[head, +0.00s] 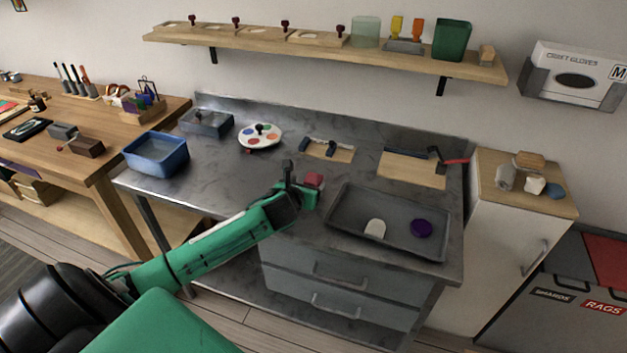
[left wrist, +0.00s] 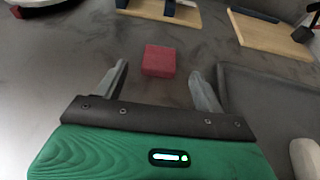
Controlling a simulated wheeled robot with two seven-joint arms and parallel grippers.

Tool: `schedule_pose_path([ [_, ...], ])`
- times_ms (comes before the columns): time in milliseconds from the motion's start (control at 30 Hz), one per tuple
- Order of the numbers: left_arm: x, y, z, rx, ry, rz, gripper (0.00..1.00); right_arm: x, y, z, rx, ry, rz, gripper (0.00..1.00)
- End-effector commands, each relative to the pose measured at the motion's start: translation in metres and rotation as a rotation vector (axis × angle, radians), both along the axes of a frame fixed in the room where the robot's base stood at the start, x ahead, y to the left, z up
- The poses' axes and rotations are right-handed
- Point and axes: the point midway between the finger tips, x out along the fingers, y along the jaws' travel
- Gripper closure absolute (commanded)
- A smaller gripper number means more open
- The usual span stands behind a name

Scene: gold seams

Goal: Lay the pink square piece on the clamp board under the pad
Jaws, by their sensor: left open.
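The pink square piece (head: 314,179) looks reddish and lies on the grey metal bench, left of the dark tray. In the left wrist view the piece (left wrist: 159,60) lies just ahead of the fingertips, roughly centred between them. My left gripper (head: 300,182) is open and empty, close to the piece; its fingers (left wrist: 158,78) are spread wide in the wrist view. A wooden board (head: 412,172) with a dark, red-handled clamp (head: 437,156) lies at the bench's back right. Its pad is too small to make out. My right gripper is not in view.
Another wooden board (head: 341,155) with blue blocks, a paint palette (head: 260,137) and a blue tub (head: 156,153) stand on the bench. Bench left of my gripper is clear.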

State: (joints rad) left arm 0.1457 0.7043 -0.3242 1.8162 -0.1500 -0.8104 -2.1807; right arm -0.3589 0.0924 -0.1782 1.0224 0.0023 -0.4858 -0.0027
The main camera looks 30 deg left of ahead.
Motion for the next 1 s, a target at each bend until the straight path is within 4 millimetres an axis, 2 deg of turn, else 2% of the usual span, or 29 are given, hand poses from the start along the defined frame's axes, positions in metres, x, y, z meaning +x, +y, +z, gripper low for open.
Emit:
schedule_pose_path([
  [300, 0.034, 0.008, -0.016, -0.002, 0.000, 0.001, 0.29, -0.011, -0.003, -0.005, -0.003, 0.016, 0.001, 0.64],
  [600, 0.037, 0.009, -0.017, -0.001, 0.000, -0.001, 0.29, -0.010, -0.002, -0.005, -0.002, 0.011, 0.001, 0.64],
  [667, 0.037, 0.009, -0.017, -0.001, 0.000, -0.001, 0.39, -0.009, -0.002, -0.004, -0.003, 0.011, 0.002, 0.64],
  [800, 0.037, 0.009, -0.017, -0.001, 0.000, 0.000, 0.66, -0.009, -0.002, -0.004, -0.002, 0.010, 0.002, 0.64],
  [900, 0.037, 0.009, -0.017, -0.001, -0.001, -0.001, 0.83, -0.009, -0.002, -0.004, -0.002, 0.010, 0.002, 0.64],
  [1000, 0.037, 0.009, -0.017, -0.001, -0.001, -0.001, 0.83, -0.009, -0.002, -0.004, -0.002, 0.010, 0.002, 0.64],
])
